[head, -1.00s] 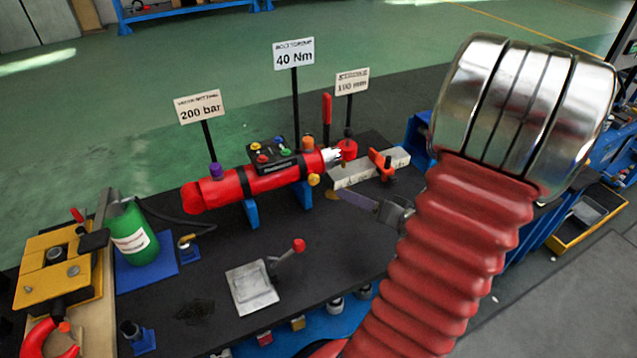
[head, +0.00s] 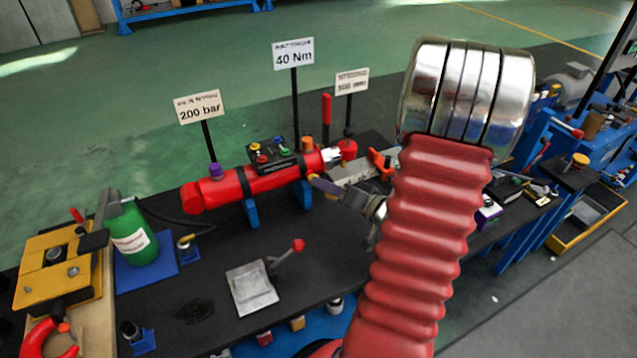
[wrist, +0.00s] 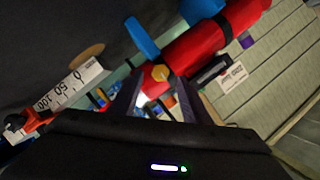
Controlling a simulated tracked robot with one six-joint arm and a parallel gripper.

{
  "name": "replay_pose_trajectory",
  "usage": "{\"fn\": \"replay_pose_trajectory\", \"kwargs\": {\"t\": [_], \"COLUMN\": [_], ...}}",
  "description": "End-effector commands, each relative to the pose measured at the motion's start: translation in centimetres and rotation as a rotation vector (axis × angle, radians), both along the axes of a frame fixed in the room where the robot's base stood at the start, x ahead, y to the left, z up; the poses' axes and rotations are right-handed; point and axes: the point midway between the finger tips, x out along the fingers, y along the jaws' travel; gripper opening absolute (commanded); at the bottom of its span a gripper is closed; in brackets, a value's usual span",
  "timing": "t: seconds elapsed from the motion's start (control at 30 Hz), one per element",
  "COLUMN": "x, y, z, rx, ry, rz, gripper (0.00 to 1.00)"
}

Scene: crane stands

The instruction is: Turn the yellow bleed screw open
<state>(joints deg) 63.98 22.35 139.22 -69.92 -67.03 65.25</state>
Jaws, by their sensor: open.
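The yellow bleed screw (wrist: 160,73) is a small yellow knob on the right end of the red cylinder (head: 240,186). In the wrist view the red cylinder (wrist: 195,52) runs diagonally behind it. My gripper (wrist: 156,88) is open, with dark fingers on either side of the lower part of the view; the screw lies in line with the gap between their tips. In the head view my gripper (head: 318,181) reaches left to that end of the cylinder and hides most of the screw. Whether a finger touches the screw cannot be told.
A lever with a red knob (head: 298,245) stands in front of the cylinder. Signs on posts stand behind. A green bottle (head: 132,236) is at left.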

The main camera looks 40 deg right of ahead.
Motion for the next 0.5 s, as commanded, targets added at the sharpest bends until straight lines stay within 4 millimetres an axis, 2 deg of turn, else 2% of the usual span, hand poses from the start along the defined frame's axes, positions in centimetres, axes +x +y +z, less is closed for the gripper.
{"fn": "replay_pose_trajectory", "kwargs": {"t": [0.23,0.5], "x": [2.9,4.1], "y": [0.1,0.0], "z": [-0.8,-1.2], "rx": [0.0,-0.001], "ry": [0.001,0.0], "rz": [0.002,0.0], "gripper": [0.43,0.43]}}
